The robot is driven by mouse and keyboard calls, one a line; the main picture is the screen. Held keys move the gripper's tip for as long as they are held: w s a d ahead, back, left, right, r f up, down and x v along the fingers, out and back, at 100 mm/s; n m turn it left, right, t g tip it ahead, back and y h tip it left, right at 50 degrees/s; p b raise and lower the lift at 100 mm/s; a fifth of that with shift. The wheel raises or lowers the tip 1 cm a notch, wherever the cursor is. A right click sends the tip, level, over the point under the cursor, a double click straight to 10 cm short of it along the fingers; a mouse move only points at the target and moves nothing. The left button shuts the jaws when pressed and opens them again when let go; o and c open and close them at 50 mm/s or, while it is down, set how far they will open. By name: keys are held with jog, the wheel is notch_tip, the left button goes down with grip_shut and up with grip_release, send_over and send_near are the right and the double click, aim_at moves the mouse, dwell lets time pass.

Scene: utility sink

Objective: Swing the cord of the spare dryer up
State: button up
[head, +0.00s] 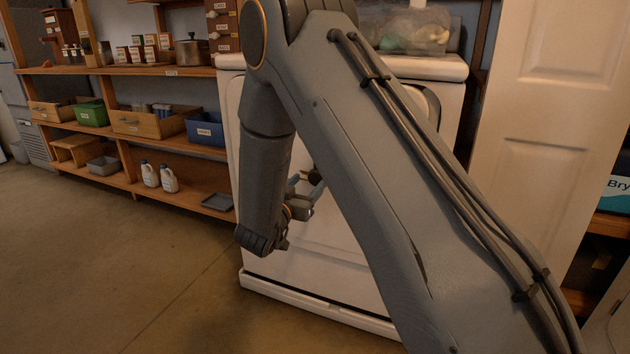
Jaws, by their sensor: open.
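A white boxy appliance that looks like the dryer (315,262) stands upright behind my arm. Its front door panel is partly covered by my arm. I cannot make out a cord in this view; my arm hides much of the dryer's front. My gripper (307,184) is in front of the dryer's face, at about mid-height, partly hidden behind my own arm links. It is open. A small dark part (314,176) shows close to the fingers, and I cannot tell what it is or whether they touch it.
Wooden shelves (140,70) with bins, boxes and white jugs (168,178) stand to the left. A clear bag (415,30) lies on top of the dryer. A white panelled door (545,130) is on the right. The concrete floor (110,270) at front left is clear.

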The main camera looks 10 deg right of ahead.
aim_at(315, 175)
jog(key=b+x, duration=0.1)
jog(key=x, duration=0.4)
jog(key=shift+w+d, duration=0.25)
jog(key=shift+w, duration=0.05)
jog(key=shift+c, duration=0.5)
jog(key=shift+s, duration=0.1)
grip_shut()
